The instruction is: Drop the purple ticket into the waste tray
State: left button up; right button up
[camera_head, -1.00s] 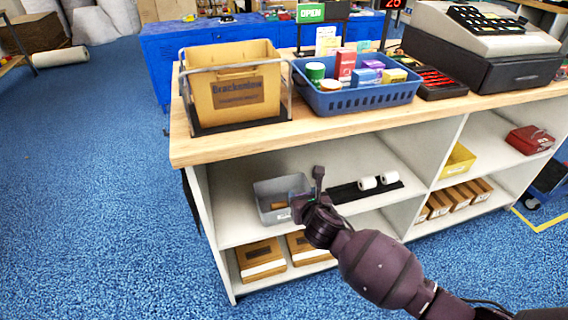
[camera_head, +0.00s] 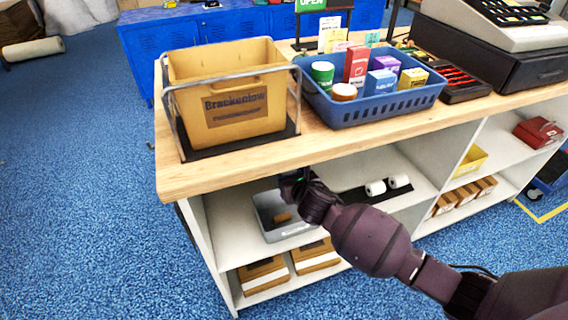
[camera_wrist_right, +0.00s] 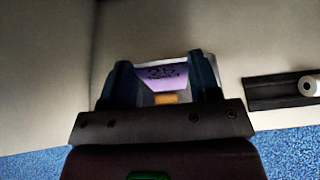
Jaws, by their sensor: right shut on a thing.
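The grey waste tray (camera_head: 265,221) sits on the counter's middle shelf, with a small brown piece (camera_head: 283,217) inside. My right gripper (camera_head: 289,184) is above the tray's back part, just under the counter top. In the right wrist view, the purple ticket (camera_wrist_right: 165,73) with dark print is between the two fingers of my right gripper (camera_wrist_right: 160,72), which is shut on it. The tray and its brown piece (camera_wrist_right: 167,98) show behind and below the ticket. The ticket cannot be made out in the head view. My left gripper is out of view.
The wooden counter top (camera_head: 230,170) overhangs the shelf close to my right gripper.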

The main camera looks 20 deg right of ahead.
pick_arm(q)
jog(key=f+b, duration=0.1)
jog(key=b, duration=0.1)
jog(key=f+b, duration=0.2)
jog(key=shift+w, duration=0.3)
pick_arm(e)
notch_tip(320, 180, down, 7)
jog(key=shift+w, duration=0.4)
jog(key=shift+r, duration=0.15)
